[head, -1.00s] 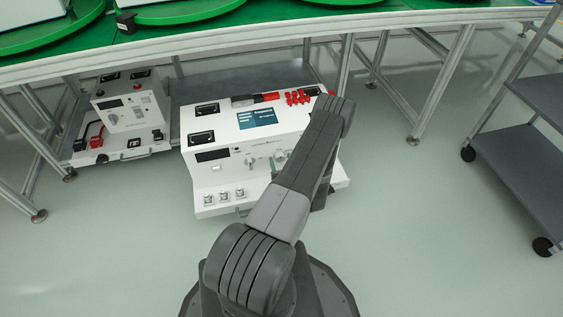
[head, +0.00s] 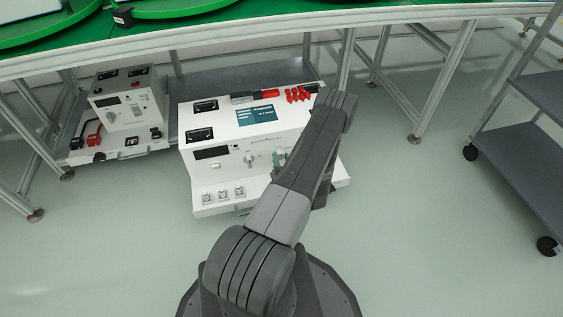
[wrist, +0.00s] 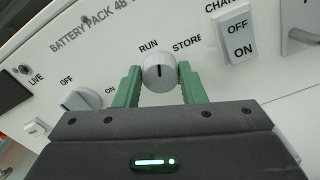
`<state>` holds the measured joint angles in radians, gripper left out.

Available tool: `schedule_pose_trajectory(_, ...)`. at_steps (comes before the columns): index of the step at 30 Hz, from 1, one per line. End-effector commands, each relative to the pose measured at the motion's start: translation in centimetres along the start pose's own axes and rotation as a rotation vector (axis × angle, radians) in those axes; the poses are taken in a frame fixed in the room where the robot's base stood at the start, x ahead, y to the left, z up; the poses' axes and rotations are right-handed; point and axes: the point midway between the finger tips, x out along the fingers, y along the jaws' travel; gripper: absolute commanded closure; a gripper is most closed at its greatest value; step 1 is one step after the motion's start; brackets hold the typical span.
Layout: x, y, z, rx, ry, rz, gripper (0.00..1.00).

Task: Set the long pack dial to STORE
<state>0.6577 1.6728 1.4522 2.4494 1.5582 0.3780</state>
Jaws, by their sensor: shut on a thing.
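The long pack (head: 228,172) is a white unit on the low shelf, with a screen on top and controls on its front. In the wrist view its round white dial (wrist: 160,72) sits under the printed words RUN and STORE. The dial's dark mark points nearly straight up in the picture, between the two words. My gripper (wrist: 160,82) has its green fingers on either side of the dial and is shut on it. In the head view my arm covers part of the pack's right side, and the dial is hard to make out.
Left of the dial is an OFF/ON knob (wrist: 80,100); to the right are a white OFF/ON switch (wrist: 236,36) and a handle (wrist: 300,30). A smaller white unit (head: 125,105) stands at left, a grey cart (head: 525,160) at right. The floor between is clear.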

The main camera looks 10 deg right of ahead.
Motion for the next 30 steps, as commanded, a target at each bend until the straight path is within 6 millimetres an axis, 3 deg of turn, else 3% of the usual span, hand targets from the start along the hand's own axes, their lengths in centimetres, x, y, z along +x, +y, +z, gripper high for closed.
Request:
schedule_pose_trajectory(18,0.00,-0.32,-0.24,0.570,0.000,-0.001,0.86)
schedule_pose_trajectory(30,-0.01,-0.34,-0.19,0.799,0.000,-0.001,0.86)
